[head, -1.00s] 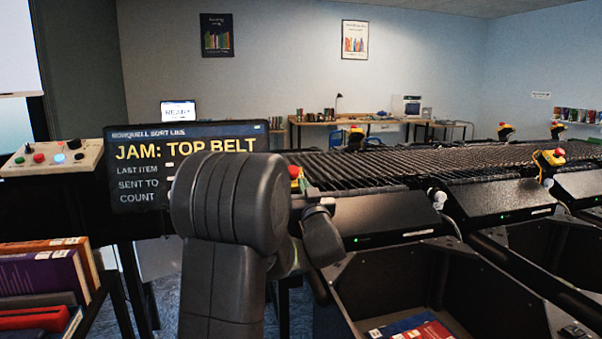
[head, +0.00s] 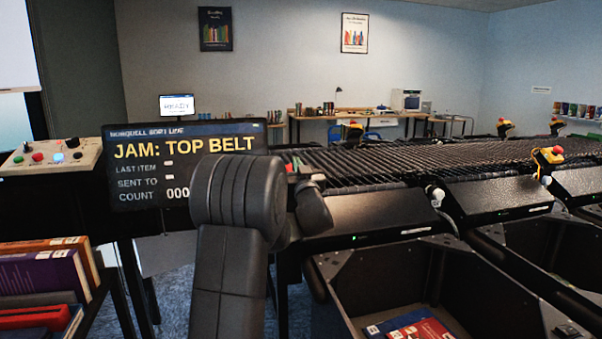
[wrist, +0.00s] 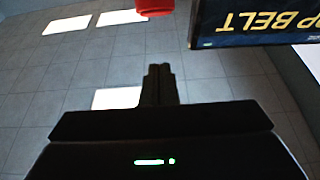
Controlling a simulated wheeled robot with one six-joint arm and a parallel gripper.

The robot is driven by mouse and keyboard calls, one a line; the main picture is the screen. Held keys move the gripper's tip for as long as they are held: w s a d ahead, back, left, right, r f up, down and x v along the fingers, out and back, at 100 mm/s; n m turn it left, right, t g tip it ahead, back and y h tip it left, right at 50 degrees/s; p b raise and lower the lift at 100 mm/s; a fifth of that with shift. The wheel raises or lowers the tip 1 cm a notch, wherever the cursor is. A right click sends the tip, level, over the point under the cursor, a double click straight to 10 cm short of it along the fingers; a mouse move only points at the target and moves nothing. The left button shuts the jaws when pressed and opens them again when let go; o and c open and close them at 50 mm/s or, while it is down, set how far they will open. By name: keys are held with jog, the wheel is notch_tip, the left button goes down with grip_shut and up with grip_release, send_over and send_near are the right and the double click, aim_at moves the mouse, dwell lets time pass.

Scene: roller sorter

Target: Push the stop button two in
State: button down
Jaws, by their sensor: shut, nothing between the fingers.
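A red button cap (head: 290,167) shows just right of my arm in the head view, with most of its yellow housing hidden. A red cap (wrist: 155,6), cut off by the top edge, shows in the wrist view. My gripper (wrist: 160,70) is shut and empty, its fingertips apart from that red cap in the picture. In the head view the fingers are hidden behind my arm. Other red stop buttons on yellow boxes stand along the sorter, one at the right (head: 549,157) and one at the far right (head: 505,128). I cannot read any button numbers.
A screen (head: 188,165) reading "JAM: TOP BELT" stands left of the roller belt (head: 400,158). A control box (head: 50,158) with knobs is further left. Black bins (head: 400,270) line the front. Books (head: 45,280) sit at lower left.

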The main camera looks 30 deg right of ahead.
jog(key=shift+w+d+f+p, duration=0.15)
jog(key=shift+w+d+f, duration=0.1)
jog(key=shift+w+f, duration=0.6)
jog(key=shift+w+d+f+p, duration=0.2)
jog(key=shift+w+f, duration=0.3)
jog(key=shift+w, duration=0.5)
